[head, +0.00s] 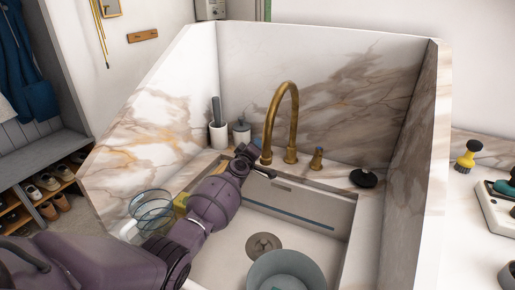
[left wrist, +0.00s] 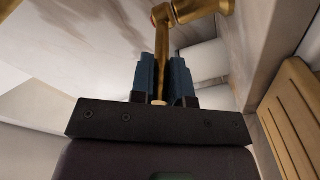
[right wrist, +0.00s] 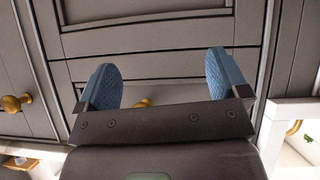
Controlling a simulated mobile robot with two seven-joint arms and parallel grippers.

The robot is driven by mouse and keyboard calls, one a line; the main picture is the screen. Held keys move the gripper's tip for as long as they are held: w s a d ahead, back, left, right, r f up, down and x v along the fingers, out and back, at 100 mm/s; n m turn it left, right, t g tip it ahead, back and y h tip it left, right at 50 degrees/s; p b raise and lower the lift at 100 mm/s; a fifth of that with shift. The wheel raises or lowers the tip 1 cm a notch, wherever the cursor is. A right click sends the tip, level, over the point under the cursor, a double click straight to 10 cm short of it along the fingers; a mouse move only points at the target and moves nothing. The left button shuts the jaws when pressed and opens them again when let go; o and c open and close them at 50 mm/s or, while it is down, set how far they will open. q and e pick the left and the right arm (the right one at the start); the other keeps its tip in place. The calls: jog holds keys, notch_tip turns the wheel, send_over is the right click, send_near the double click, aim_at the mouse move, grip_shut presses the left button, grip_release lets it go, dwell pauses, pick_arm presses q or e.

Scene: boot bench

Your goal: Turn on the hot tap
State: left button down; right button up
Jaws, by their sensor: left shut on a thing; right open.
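The brass tap (head: 290,118) has a tall curved spout at the back of the sink (head: 335,262). One brass handle (head: 317,158) stands to the right of the spout. My left gripper (head: 247,156) is at the left of the spout's base. In the left wrist view, its blue fingers (left wrist: 165,82) are shut on a thin brass lever (left wrist: 160,58), the left tap handle. In the head view my gripper hides most of that handle. My right gripper (right wrist: 165,85) is open and empty, facing grey cabinet fronts. No hot marking can be made out.
A grey-blue bowl (head: 286,272) sits in the sink near the drain (head: 264,244). Glass bowls (head: 152,207) stand left of my left arm. A white pot (head: 218,135) and a black stopper (head: 364,178) are on the ledge. High marble walls (head: 330,90) enclose the sink.

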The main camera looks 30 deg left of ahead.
pick_arm(q)
jog(key=c, duration=1.1)
grip_release()
pick_arm(e)
jog(key=shift+w+r, duration=0.1)
jog(key=shift+w, duration=0.1)
pick_arm(q)
jog(key=shift+s+d+r+p, duration=0.1)
jog(key=shift+s+r+p, duration=0.05)
jog(key=shift+s+p, duration=0.3)
jog(key=s+d+p, duration=0.1)
jog(key=s+p, duration=0.2)
jog(key=s, duration=0.6)
jog(key=shift+s+d+p, duration=0.15)
jog(key=shift+s+p, duration=0.2)
jog(key=shift+s, duration=0.05)
pick_arm(e)
jog(key=shift+s+d+r, duration=0.2)
jog(key=shift+s+r, duration=0.2)
jog(key=shift+r, duration=0.2)
jog(key=shift+s+d+r, duration=0.15)
jog(key=shift+s+r, duration=0.25)
jog(key=shift+r, duration=0.15)
